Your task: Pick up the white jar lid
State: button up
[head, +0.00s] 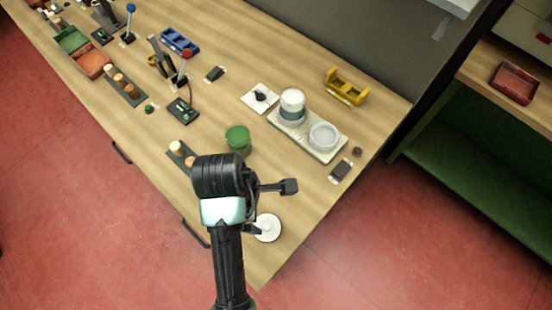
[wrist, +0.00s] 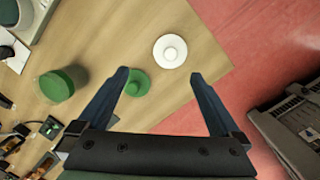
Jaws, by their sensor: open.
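The white jar lid (head: 267,228) lies flat near the table's front corner, partly beside my arm in the head view. In the wrist view the white jar lid (wrist: 160,58) is a round disc with a raised knob, just ahead of my fingertips. My gripper (wrist: 159,74) is open and empty, its fingers spread on either side of the lid's line and apart from it. A green lid (wrist: 138,84) with a knob lies beside the left finger; I do not make it out in the head view. My gripper also shows in the head view (head: 284,187), over the table.
A green jar (head: 238,139) stands left of the lids. A light tray (head: 300,133) holds a white-topped jar (head: 292,104) and a round pale dish (head: 324,136). Cork stoppers (head: 177,148) stand near my arm. The table edge is close to the white lid.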

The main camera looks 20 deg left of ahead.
aim_at(266, 226)
jog(key=shift+n, duration=0.3)
jog(key=f, duration=0.2)
jog(key=d+f, duration=0.1)
jog(key=f, duration=0.1)
jog(key=f+p, duration=0.1)
jog(key=f, duration=0.2)
jog(key=shift+s+d, duration=0.3)
jog(key=shift+d, duration=0.05)
jog(key=shift+d+f+p, duration=0.2)
jog(key=shift+f+p, duration=0.25)
jog(key=shift+f, duration=2.1)
jog(key=shift+c, duration=0.3)
jog(key=c, duration=1)
